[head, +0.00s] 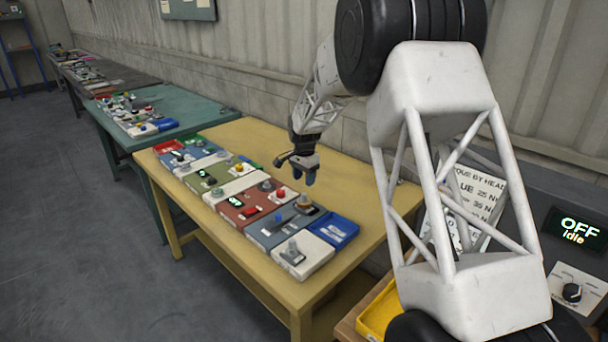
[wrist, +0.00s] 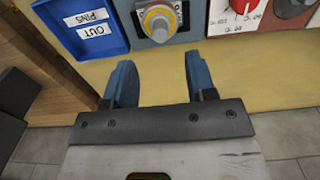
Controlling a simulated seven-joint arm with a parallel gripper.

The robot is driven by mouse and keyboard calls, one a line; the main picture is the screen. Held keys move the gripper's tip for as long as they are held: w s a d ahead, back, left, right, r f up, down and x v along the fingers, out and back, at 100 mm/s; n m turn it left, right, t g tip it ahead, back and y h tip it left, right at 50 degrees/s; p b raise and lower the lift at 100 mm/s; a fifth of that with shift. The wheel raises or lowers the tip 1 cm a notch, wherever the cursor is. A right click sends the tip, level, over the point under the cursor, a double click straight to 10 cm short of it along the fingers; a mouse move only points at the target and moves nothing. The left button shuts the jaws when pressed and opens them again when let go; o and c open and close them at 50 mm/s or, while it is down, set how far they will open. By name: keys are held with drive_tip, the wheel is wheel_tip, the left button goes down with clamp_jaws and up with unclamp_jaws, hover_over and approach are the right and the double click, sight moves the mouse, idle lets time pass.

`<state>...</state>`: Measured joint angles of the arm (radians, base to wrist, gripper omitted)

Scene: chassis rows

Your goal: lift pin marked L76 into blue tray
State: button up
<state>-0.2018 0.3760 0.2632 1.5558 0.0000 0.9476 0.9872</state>
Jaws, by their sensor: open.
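The blue tray (head: 349,229) sits at the right end of the module row on the yellow table, with white labels inside. In the wrist view the blue tray (wrist: 95,52) is at upper left, its label reading "OUT PINS" upside down. I cannot read any L76 marking, so I cannot tell which part is that pin. My gripper (head: 304,178) hangs above the back side of the row. In the wrist view my gripper (wrist: 161,80) is open, with nothing between its blue fingers and bare yellow tabletop below. A yellow-orange knob (wrist: 158,20) on a grey-blue module lies just beyond the fingertips.
The row carries several knobs, switches and displays, including a red knob (head: 281,194). A red dial (wrist: 242,7) shows at the wrist view's top right. A red tray (head: 168,146) ends the row at left. Bare yellow tabletop (head: 355,185) lies behind the row, near the wall.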

sight(304, 194)
drive_tip(key=shift+f, duration=3.55)
clamp_jaws()
drive_tip(key=shift+r, duration=0.1)
drive_tip(key=shift+r, duration=2.9)
